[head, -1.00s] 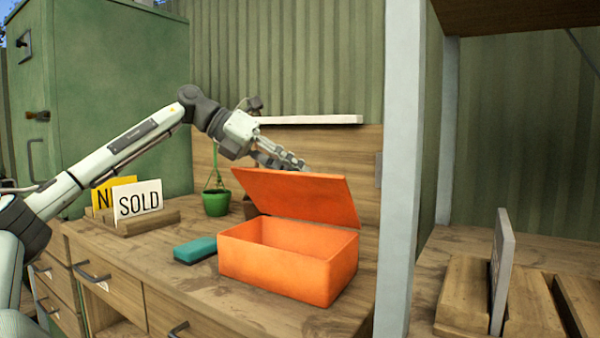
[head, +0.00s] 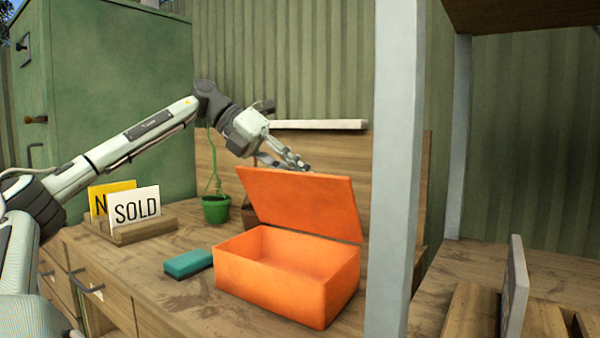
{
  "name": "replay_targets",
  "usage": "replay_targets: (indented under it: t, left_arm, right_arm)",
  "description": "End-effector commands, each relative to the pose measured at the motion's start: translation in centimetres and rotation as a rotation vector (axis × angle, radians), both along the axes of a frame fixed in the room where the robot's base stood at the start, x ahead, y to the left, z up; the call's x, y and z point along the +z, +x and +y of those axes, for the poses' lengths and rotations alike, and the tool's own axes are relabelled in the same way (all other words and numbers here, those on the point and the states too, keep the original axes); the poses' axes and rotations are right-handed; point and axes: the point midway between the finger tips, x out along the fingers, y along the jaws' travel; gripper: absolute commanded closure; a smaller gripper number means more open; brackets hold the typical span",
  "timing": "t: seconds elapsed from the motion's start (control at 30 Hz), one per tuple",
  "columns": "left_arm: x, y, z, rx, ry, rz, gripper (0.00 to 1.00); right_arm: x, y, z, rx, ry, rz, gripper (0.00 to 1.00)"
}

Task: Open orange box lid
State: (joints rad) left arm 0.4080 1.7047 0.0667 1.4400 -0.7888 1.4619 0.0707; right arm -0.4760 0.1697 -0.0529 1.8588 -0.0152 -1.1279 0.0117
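The orange box (head: 285,290) stands on the wooden workbench. Its orange lid (head: 302,203) is raised and tilts back at the rear edge, and the box's inside shows as empty where visible. My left gripper (head: 292,163) is just above and behind the lid's top edge. Its fingers are partly hidden by the lid, and I cannot tell whether they touch it or how far apart they are. My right gripper is not in view.
A teal sponge (head: 188,263) lies left of the box. A green plant pot (head: 216,208) and a wooden holder (head: 145,234) with a SOLD card (head: 135,207) stand further left. A grey post (head: 396,170) rises close on the right. A white shelf (head: 320,125) is behind.

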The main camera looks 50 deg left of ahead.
Motion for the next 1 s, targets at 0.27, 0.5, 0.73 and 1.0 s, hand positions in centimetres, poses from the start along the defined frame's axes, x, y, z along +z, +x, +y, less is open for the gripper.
replay_targets:
  t: [0.27,0.5,0.73,1.0]
  left_arm:
    - [0.2,0.3,0.1,0.001,-0.018,0.067,1.00]
    - [0.2,0.5,0.1,0.001,-0.030,0.101,1.00]
    - [0.2,0.5,0.2,0.001,-0.032,0.106,1.00]
    - [0.2,0.5,0.2,0.000,-0.031,0.106,1.00]
  right_arm:
    - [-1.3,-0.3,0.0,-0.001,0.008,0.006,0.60]
    - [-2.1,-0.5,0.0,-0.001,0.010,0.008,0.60]
    - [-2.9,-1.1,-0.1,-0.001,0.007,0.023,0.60]
    - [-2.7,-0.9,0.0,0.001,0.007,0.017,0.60]
